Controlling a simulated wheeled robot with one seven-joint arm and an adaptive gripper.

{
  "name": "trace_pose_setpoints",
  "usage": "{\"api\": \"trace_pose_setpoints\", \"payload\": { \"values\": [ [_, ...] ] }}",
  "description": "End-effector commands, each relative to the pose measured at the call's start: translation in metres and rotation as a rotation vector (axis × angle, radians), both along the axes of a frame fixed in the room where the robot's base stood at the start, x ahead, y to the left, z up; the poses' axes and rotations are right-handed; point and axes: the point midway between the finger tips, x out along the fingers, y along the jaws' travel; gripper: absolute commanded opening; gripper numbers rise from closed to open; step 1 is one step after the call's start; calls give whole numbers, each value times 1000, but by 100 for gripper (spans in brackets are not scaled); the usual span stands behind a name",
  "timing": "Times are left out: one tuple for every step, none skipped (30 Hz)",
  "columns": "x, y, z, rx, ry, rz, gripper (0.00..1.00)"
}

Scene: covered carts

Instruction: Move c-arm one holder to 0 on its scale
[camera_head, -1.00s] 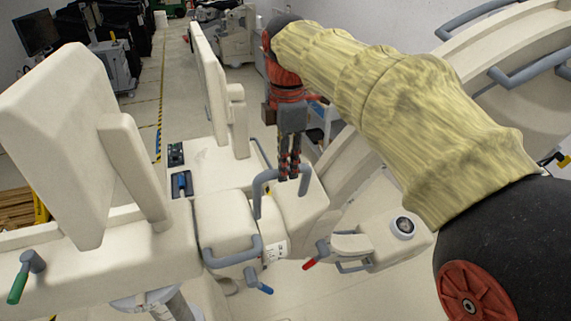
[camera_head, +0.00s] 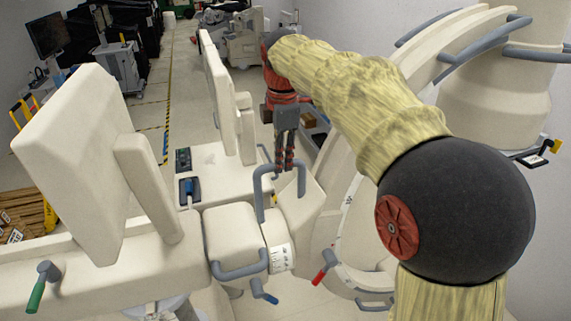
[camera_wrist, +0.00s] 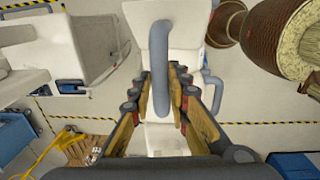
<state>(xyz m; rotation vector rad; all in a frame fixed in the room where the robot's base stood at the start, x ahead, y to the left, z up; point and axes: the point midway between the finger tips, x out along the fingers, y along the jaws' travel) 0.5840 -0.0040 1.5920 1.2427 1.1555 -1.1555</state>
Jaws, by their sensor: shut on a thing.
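A cream block (camera_head: 236,236), which looks like the c-arm holder, stands in the middle of the head view with a grey loop handle (camera_head: 260,192) on it. My gripper (camera_head: 284,170) is at this handle, shut on it. In the wrist view the handle (camera_wrist: 163,65) runs between the two fingers of my gripper (camera_wrist: 163,85). A white scale label (camera_head: 280,258) is on the rounded end of the block; its numbers are too small to read. The curved cream c-arm (camera_head: 345,215) is to the right, partly hidden by my arm.
Two cream screens (camera_head: 75,165) (camera_head: 220,95) stand at the left and behind the block. Open floor (camera_head: 190,70) lies behind.

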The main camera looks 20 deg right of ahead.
Motion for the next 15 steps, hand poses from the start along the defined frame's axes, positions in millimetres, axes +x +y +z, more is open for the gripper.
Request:
{"api": "trace_pose_setpoints", "payload": {
  "values": [
    [-3, 0, -1, 0, 13, 0, 0],
    [-4, 0, -2, 0, 15, 0, 0],
    [-5, 0, -2, 0, 18, 0, 0],
    [-6, 0, -3, 0, 21, 0, 0],
    [-7, 0, -3, 0, 23, 0, 0],
    [-11, 0, -3, 0, 25, 0, 0],
    [-13, 0, -3, 0, 25, 0, 0],
    [-16, 0, -3, 0, 25, 0, 0],
    [-20, 0, -2, 0, 24, 0, 18],
    [-24, 0, -1, 0, 21, 0, 20],
    [-27, 0, 0, 0, 19, 0, 22],
    [-31, 0, 2, 0, 16, 0, 24],
    [-34, 0, 2, 0, 14, 0, 25],
    [-36, 0, 3, 0, 13, 0, 27],
    [-38, 0, 3, 0, 12, 0, 29]
  ]
}}
